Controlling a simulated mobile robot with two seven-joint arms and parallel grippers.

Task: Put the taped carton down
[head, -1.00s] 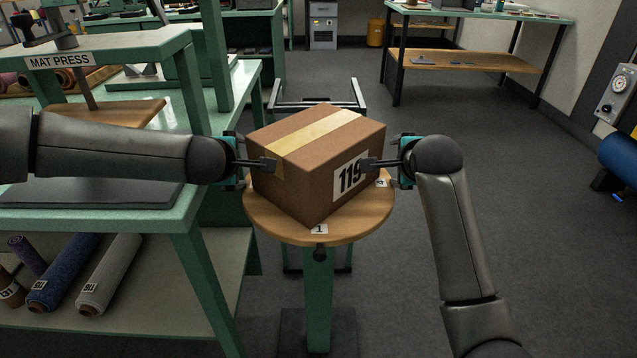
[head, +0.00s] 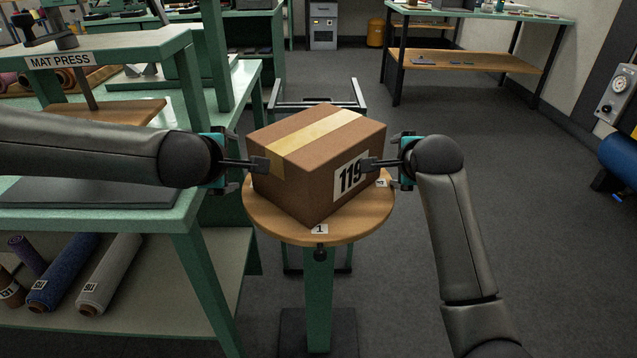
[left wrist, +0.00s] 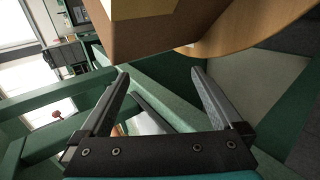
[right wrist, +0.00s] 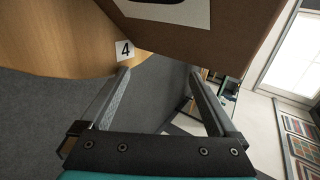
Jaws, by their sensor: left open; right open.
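The taped carton (head: 307,185), brown with a yellow tape strip across its top and a label 119, rests on a round wooden stand top (head: 345,234). It sits turned, one corner toward me. My left gripper (head: 262,165) is open at its left side, and my right gripper (head: 372,164) is open at its right side. In the left wrist view the open fingers (left wrist: 160,85) are below the carton (left wrist: 165,28) with nothing between them. In the right wrist view the open fingers (right wrist: 160,75) are empty, with the carton (right wrist: 225,45) beyond them.
The stand top carries number tags, with 1 (head: 319,229) at the front and 4 (right wrist: 125,49) in the right wrist view. A green bench with the mat press (head: 60,60) stands at left, rolls (head: 65,272) on its lower shelf. The floor at right is clear.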

